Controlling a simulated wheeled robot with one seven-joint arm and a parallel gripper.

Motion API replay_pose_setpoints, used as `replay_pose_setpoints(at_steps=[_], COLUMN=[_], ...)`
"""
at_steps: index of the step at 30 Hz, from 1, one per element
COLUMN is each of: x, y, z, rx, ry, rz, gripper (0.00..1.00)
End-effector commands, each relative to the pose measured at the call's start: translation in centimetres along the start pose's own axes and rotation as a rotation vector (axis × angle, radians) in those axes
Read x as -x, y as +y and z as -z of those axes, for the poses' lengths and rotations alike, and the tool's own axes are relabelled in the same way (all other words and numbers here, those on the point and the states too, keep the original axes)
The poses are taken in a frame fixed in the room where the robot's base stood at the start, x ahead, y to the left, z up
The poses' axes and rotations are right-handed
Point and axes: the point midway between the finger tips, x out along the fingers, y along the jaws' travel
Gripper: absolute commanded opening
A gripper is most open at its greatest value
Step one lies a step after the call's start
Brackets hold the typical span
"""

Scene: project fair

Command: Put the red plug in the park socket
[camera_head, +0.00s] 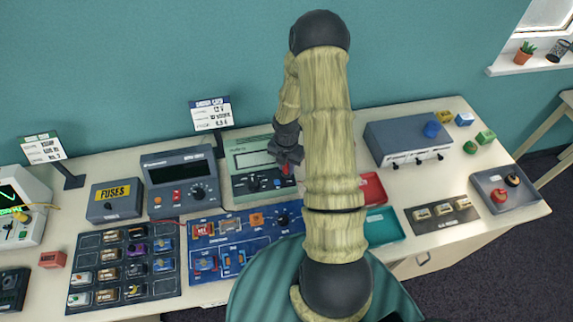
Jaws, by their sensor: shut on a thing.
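My gripper (287,162) is over the right part of the green-cased meter (241,192), in front of its pale display. It is shut on a small red piece (287,170), which looks like the red plug. Only a bit of the plug shows below the dark fingers, so I cannot tell whether its tip touches the meter's panel. No label reading "park" is legible, so I cannot tell which socket is the park socket. My arm covers the right edge of the meter and part of the table.
A dark grey meter (180,177) and a FUSES box (117,198) stand left of the green meter. A blue switch panel (222,243) and a dark component board (90,270) lie in front. Red (371,190) and teal (383,227) trays and a blue-grey box (405,137) are to the right.

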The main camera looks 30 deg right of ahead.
Motion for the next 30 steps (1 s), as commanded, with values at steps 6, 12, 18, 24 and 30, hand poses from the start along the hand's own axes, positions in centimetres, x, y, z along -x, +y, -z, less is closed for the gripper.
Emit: replay_pose_setpoints(at_steps=[6, 12, 18, 24, 30], x=[-0.25, -0.44, -0.58, -0.56, -0.57], y=[0.01, 0.01, 0.0, 0.0, 0.0], z=[-0.01, -0.01, -0.01, -0.01, 0.0], rx=[0.0, 0.0, 0.0, 0.0, 0.0], ry=[0.0, 0.0, 0.0, 0.0, 0.0], rz=[0.0, 0.0, 0.0, 0.0, 0.0], gripper=[0.0, 0.0, 0.27, 0.49, 0.65])
